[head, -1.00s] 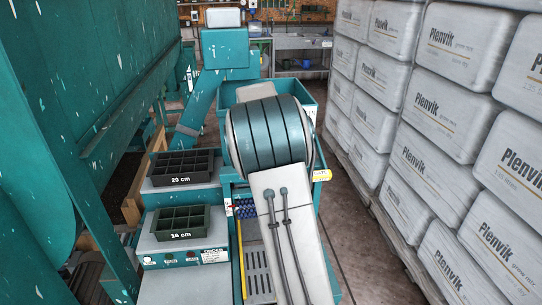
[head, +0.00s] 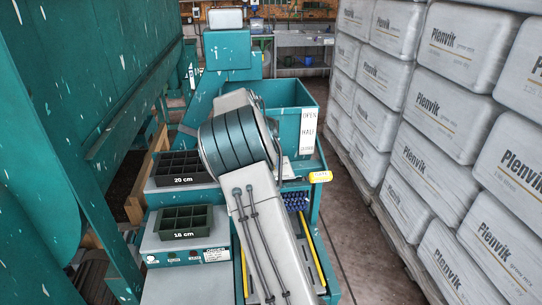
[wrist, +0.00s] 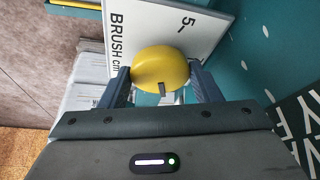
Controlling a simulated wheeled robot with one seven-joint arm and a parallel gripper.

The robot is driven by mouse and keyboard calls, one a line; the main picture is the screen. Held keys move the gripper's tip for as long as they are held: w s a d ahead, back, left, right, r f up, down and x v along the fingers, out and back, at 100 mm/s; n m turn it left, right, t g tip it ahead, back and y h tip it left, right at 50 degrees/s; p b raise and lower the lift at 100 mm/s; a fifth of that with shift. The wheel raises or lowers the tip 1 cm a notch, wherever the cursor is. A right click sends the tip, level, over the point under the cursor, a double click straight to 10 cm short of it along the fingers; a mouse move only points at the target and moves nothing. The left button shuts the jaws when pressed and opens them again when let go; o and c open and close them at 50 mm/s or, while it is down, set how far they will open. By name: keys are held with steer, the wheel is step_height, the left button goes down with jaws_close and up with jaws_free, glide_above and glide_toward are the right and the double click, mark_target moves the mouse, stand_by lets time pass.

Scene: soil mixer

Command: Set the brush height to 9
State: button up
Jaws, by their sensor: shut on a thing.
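In the wrist view, a round yellow knob (wrist: 158,62) sits in front of a white plate (wrist: 205,28) lettered "BRUSH cm". The number 5 shows on the plate, with a short tick beside it; other numbers are hidden. My gripper (wrist: 163,82) is shut on the knob, one finger on each side. A small dark mark shows on the knob's edge nearest the gripper. A blue bristled brush roller (head: 297,201) shows beside my arm.
Trays marked 20 cm (head: 181,167) and 18 cm (head: 187,222) stand left of my arm. A teal hopper (head: 282,94) with an "OPEN HALF" label is behind it. A yellow cylinder (head: 320,176) juts out at the right. White sacks (head: 455,130) are stacked beyond a narrow aisle.

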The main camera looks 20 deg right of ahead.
stand_by(0.4)
steer(key=o, duration=1)
steer(key=shift+r, duration=0.1)
steer(key=v, duration=1.3)
steer(key=shift+w+a+r+b, duration=0.1)
steer(key=shift+a+r+b, duration=0.05)
steer(key=shift+r+b, duration=0.15)
steer(key=s+a+f+n+t+y, duration=0.1)
steer(key=s+a+f+n, duration=0.2)
steer(key=s+n, duration=0.3)
steer(key=s+a+f+n+t+y, duration=0.1)
steer(key=s+a+n, duration=0.4)
steer(key=s, duration=1.2)
steer(key=s+a+f+n+y, duration=0.2)
steer(key=s+a+f+n, duration=0.2)
steer(key=s, duration=0.8)
steer(key=shift+a+f+n+t+y, duration=0.2)
steer(key=shift+f+n, duration=0.2)
steer(key=shift+n, duration=0.25)
steer(key=shift+a+f+n+t+y, duration=0.1)
steer(key=shift+f+n+t, duration=0.1)
steer(key=shift+f+n, duration=0.35)
steer(key=shift+r, duration=0.1)
